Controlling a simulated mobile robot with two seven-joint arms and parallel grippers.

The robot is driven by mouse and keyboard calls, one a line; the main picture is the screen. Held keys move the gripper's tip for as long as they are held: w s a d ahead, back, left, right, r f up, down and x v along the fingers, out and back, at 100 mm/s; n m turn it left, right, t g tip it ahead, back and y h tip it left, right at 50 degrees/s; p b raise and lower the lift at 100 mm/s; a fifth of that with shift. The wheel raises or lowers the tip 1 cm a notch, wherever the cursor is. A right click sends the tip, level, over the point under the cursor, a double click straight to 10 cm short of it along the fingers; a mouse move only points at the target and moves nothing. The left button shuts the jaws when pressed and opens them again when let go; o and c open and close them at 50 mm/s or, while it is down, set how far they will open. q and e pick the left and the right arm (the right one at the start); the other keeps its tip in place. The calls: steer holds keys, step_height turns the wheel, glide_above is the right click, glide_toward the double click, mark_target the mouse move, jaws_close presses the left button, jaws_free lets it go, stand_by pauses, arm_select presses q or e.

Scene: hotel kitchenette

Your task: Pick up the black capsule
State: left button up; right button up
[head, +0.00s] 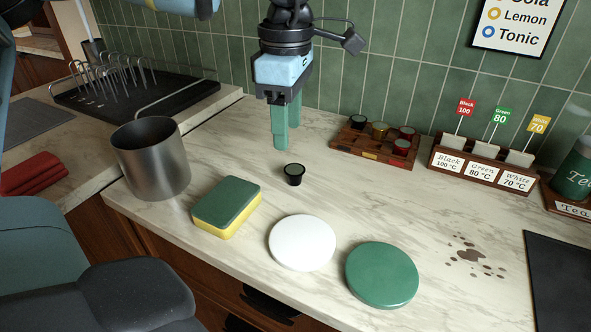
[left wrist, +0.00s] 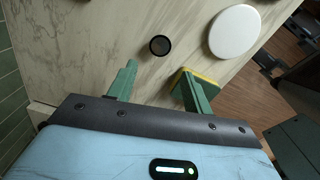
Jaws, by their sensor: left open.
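The black capsule (head: 294,174) stands alone on the marble counter, upright, with a dark greenish top. It also shows in the left wrist view (left wrist: 160,45), beyond the fingertips and between their lines. My left gripper (head: 284,138) points down with its green fingers above and behind the capsule, apart from it. In the left wrist view its fingers (left wrist: 158,82) are spread with nothing held between them. My right gripper is not seen; dark arm parts fill the lower left of the head view.
A green and yellow sponge (head: 227,205), a white disc (head: 302,243) and a green disc (head: 382,275) lie in front. A metal bin (head: 150,160) stands left. A wooden capsule tray (head: 352,153) and labelled holder (head: 478,172) stand right. Brown spill marks (head: 474,257) lie at right.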

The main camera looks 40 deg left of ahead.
mark_target(293, 169)
arm_select(q)
steer(key=shift+w+d+f, duration=0.15)
steer(key=shift+f, duration=1.8)
steer(key=shift+w+d+f, duration=0.1)
steer(key=shift+f, duration=1.85)
steer(key=c, duration=0.9)
